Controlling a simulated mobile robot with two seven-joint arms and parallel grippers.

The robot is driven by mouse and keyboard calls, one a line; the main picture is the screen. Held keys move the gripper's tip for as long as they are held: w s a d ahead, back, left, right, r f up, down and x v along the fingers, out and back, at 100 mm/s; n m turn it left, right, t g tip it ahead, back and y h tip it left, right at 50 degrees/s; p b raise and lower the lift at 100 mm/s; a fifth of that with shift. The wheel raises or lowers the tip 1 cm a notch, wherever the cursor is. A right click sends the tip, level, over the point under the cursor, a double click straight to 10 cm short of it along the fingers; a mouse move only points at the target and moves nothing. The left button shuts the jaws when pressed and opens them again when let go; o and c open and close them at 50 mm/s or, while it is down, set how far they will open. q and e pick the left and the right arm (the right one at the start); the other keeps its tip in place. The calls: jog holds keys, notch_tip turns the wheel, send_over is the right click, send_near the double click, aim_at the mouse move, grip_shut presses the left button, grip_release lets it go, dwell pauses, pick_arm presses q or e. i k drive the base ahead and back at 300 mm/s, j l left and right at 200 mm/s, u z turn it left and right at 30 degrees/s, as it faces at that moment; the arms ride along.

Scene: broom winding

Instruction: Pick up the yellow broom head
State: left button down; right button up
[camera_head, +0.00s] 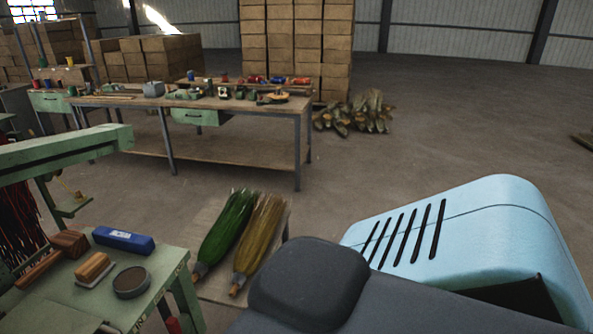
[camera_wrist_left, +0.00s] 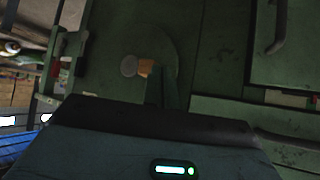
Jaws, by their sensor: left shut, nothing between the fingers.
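The yellow broom head (camera_head: 260,238) lies on a low board (camera_head: 213,287) in the head view, its bristles pointing away from me and its narrow end towards me. A green broom head (camera_head: 228,228) lies close along its left side. My left gripper (camera_wrist_left: 168,82) shows only in the left wrist view, dark and dim. It is shut and empty, in front of a dark green machine surface. The broom heads do not show in that view. My right gripper is in neither view.
A green bench (camera_head: 155,262) at the left holds a blue block (camera_head: 123,240), a brush (camera_head: 95,268) and a round dark tin (camera_head: 131,282). A long worktable (camera_head: 240,107) with tools stands behind. Open floor (camera_head: 400,150) lies to the right.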

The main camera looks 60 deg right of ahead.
aim_at(265, 216)
jog(key=z, duration=1.7)
jog(key=i+l+u, duration=0.1)
jog(key=l, duration=0.3)
jog(key=i+l+u, duration=0.15)
jog(key=l, duration=0.25)
jog(key=i+l+u, duration=0.1)
jog(key=l, duration=0.3)
jog(key=i+l+u, duration=0.1)
jog(key=i+l, duration=0.15)
jog(key=l, duration=0.2)
jog(key=i+l+u, duration=0.15)
jog(key=l, duration=0.25)
jog(key=i+l, duration=0.2)
jog(key=i, duration=0.3)
